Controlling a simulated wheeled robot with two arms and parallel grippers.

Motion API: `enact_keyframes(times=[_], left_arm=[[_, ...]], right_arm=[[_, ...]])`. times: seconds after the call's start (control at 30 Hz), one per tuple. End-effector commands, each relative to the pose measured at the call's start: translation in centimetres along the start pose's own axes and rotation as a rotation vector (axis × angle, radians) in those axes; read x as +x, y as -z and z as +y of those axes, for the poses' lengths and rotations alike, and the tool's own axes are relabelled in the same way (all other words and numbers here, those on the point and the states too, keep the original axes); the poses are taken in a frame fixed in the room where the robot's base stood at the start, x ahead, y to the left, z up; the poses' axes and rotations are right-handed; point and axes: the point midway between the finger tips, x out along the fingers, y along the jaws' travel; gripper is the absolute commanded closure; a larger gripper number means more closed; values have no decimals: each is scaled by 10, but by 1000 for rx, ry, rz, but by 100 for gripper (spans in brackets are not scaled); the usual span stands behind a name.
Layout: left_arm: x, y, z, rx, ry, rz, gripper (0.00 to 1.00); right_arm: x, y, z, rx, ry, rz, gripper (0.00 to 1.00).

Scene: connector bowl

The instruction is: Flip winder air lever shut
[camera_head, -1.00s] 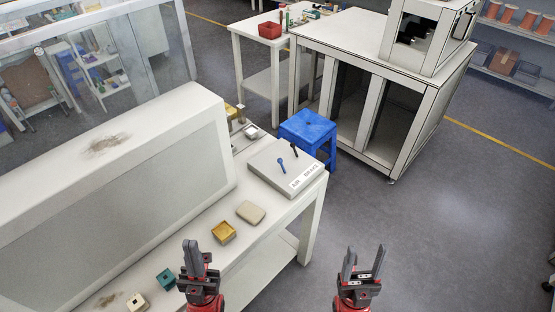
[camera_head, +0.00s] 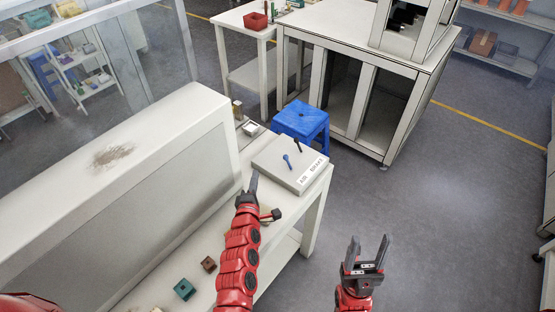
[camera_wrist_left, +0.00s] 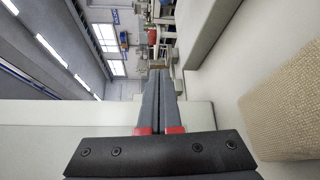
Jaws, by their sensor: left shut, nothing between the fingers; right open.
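The light control box (camera_head: 273,161) stands on the white bench and carries two small levers. The blue lever (camera_head: 287,161) is nearer the box's left side; the black lever (camera_head: 298,146) is farther back. Both stick up at a slant. The front label (camera_head: 311,174) seems to start with "AIR" at the blue lever's side. My left gripper (camera_head: 254,182) is shut and empty, just left of the box and apart from the levers. Its closed fingers (camera_wrist_left: 160,85) also show in the left wrist view, where no lever can be made out. My right gripper (camera_head: 369,251) is open and empty over the floor.
The bench carries a green block (camera_head: 184,289) and a brown block (camera_head: 208,264). A long white housing (camera_head: 150,170) bounds the bench on the left. A blue stool (camera_head: 301,119) stands behind the box. Open floor lies to the right.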

Motion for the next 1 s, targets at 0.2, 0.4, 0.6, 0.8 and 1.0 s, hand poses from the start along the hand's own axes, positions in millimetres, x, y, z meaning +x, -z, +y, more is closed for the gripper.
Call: enact_keyframes(times=[0.2,0.4,0.6,0.8,1.0], left_arm=[[6,-20,-14,-115,88,-51,100],[6,-21,-15,-119,91,-53,100],[8,-21,-14,-117,90,-53,100],[24,-23,-15,-114,92,-54,100],[50,-24,-16,-113,91,-54,100]], right_arm=[[0,0,0,0,0,0,43],[0,0,0,0,0,0,43],[2,0,0,0,0,0,43],[8,1,0,0,0,0,43],[16,3,1,0,0,0,43]])
